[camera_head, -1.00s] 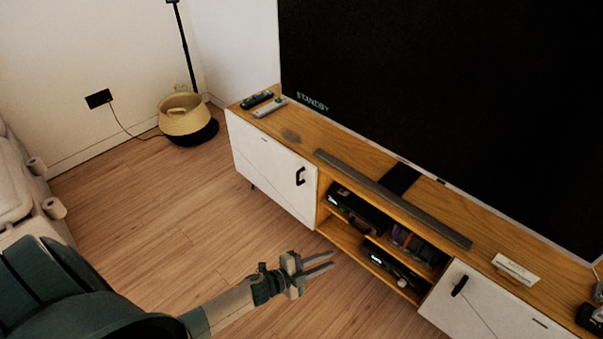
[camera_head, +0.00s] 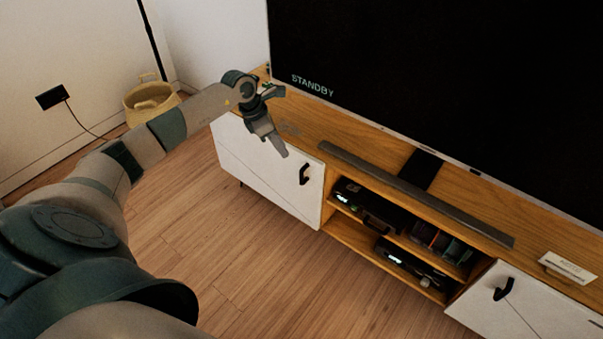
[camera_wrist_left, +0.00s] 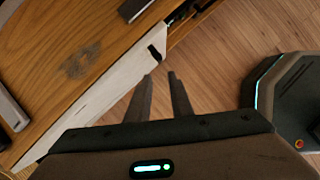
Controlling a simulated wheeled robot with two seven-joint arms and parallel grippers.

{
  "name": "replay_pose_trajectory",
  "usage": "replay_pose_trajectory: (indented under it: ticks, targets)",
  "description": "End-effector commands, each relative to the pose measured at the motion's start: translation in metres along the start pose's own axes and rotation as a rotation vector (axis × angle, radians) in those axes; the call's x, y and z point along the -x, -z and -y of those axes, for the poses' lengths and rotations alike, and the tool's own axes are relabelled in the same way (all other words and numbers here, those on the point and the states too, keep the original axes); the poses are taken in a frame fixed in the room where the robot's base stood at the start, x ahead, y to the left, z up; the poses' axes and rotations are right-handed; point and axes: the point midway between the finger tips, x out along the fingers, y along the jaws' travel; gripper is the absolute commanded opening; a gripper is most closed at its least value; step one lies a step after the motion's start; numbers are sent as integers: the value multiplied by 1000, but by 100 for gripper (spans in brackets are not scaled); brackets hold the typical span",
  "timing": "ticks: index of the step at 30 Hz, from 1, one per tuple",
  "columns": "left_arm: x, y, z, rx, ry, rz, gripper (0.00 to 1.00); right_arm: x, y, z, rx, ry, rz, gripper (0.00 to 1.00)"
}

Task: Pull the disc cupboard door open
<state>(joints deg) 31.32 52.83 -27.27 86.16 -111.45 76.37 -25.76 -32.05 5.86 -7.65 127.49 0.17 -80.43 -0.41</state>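The TV cabinet (camera_head: 345,225) has a white left door (camera_head: 262,175) with a black handle (camera_head: 305,174) near its right edge. A white right door (camera_head: 530,308) has its own black handle (camera_head: 503,288). Both look closed; no marking tells me which is the disc cupboard. My left gripper (camera_head: 281,152) appears above the left door's upper part in the head view, apart from the handle. In the left wrist view its two fingers (camera_wrist_left: 159,76) are spread and empty, with a black handle (camera_wrist_left: 157,50) just beyond the tips. My right gripper is out of view.
A large TV (camera_head: 440,80) and a soundbar (camera_head: 410,192) stand on the cabinet top. Open shelves (camera_head: 395,240) between the doors hold devices and disc cases. A basket (camera_head: 150,102) stands at the back left. The floor (camera_head: 250,265) before the cabinet is clear.

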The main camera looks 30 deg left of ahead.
Motion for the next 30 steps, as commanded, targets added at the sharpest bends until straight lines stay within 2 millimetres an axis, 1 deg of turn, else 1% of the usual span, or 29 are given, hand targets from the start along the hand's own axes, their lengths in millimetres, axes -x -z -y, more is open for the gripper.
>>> replay_pose_trajectory:
  ticks: [11, 17, 23, 30]
  targets:
    - [0, 1, -1, -3, -4, -6, 20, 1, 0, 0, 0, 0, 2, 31]
    - [-7, 1, -1, -1, -3, -5, 20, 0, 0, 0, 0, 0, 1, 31]
    - [-29, 1, 0, -1, -1, -4, 20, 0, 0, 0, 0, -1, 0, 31]
    - [-71, 1, 0, 1, 0, -4, 20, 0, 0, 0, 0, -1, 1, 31]
